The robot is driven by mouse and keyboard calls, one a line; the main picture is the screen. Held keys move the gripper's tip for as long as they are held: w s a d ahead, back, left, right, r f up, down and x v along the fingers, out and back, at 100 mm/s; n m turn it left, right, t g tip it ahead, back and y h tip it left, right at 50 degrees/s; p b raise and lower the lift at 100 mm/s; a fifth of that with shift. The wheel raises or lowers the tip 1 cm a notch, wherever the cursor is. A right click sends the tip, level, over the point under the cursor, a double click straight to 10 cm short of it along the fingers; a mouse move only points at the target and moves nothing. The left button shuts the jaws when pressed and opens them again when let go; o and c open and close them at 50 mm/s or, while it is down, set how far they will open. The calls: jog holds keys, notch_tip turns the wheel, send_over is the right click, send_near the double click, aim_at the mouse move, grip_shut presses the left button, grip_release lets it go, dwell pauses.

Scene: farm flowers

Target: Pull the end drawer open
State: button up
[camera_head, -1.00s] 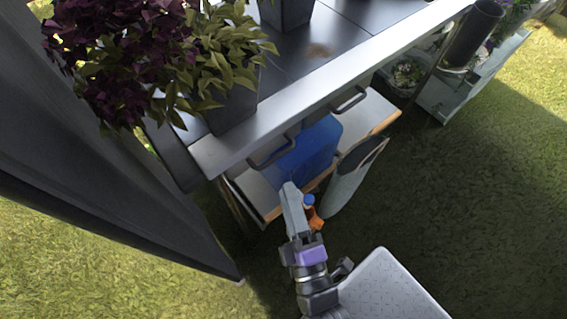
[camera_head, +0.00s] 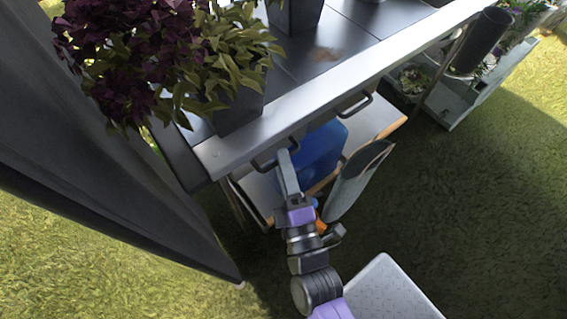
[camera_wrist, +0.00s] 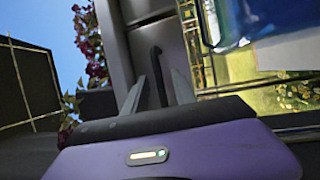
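The end drawer is in the front of the steel table (camera_head: 330,82), at its left end. Its dark bar handle (camera_head: 263,166) shows just beyond my gripper (camera_head: 284,153) in the head view, partly hidden by it. In the wrist view the handle (camera_wrist: 157,62) stands out against the grey drawer front (camera_wrist: 171,36), between my two fingers (camera_wrist: 160,75). The fingers are apart, with gaps to the handle on both sides. The drawer looks shut.
A second handle (camera_head: 355,104) sits further right on the table front. A blue box (camera_head: 322,148) stands on the lower shelf (camera_head: 375,122). A grey-green bag-like thing (camera_head: 357,180) leans in front. Potted plants stand on top (camera_head: 240,112). A dark panel (camera_head: 95,180) is at left.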

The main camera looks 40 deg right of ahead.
grip_shut()
dwell(1.3)
